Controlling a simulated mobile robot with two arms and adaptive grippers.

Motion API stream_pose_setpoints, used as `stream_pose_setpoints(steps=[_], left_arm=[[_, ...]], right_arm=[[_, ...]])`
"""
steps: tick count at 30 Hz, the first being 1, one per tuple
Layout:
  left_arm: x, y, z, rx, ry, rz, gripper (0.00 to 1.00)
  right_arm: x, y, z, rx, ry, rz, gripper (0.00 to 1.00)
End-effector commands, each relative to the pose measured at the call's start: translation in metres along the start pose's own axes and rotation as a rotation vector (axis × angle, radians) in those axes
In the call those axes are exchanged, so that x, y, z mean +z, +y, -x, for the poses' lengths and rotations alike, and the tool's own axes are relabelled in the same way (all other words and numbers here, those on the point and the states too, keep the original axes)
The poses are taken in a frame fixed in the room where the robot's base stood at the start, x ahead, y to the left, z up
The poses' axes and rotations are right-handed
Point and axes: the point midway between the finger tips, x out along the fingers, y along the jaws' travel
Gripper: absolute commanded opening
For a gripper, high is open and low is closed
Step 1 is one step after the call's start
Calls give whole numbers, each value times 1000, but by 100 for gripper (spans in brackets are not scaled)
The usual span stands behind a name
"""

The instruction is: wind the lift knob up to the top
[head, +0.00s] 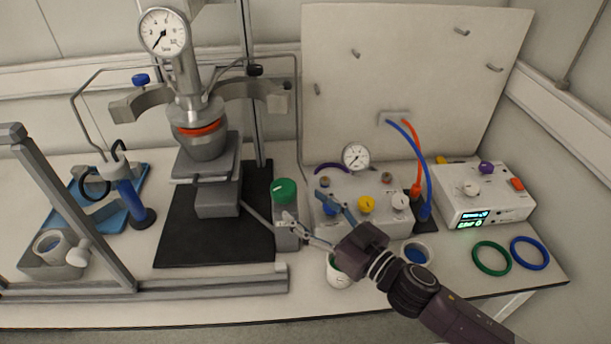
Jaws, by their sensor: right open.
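The green lift knob (284,190) sits on top of a grey post beside the lift, at the centre of the head view. The lift platform (206,168) carries the reactor vessel (200,141), which has an orange ring and a pressure gauge on top. My right gripper (304,206) is open, its two fingers spread and pointing left toward the knob. One fingertip is close to the post just below the knob; I cannot tell whether it touches. Nothing is between the fingers that I can make out. My left gripper is not in view.
A grey box with coloured knobs (373,188) stands right behind my right gripper. A white cup (339,272) is under it. A white controller (481,193) and green (476,262) and blue rings lie right. A grey frame (170,291) borders the front left.

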Motion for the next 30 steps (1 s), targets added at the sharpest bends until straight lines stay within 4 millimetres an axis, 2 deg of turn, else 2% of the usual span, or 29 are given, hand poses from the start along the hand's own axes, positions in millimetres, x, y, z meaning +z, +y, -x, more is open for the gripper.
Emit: stream_pose_setpoints(steps=[1, 3, 9, 14, 18, 22, 27, 30], left_arm=[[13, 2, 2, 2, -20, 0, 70], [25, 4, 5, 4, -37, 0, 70], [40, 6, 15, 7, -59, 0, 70], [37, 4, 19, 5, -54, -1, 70], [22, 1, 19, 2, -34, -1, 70], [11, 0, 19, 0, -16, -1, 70], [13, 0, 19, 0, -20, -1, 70], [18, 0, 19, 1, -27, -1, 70]], right_arm=[[-1, -1, -3, -7, 2, -5, 60], [-2, -2, -9, -10, 4, -8, 60], [-4, -1, -41, -7, 5, -8, 60], [-3, -1, -64, -7, 4, -8, 60], [-2, -2, -75, -7, 3, -8, 60], [-1, -2, -78, -7, 2, -9, 60], [-1, -2, -78, -7, 2, -8, 60], [-1, -2, -78, -7, 2, -8, 50]])
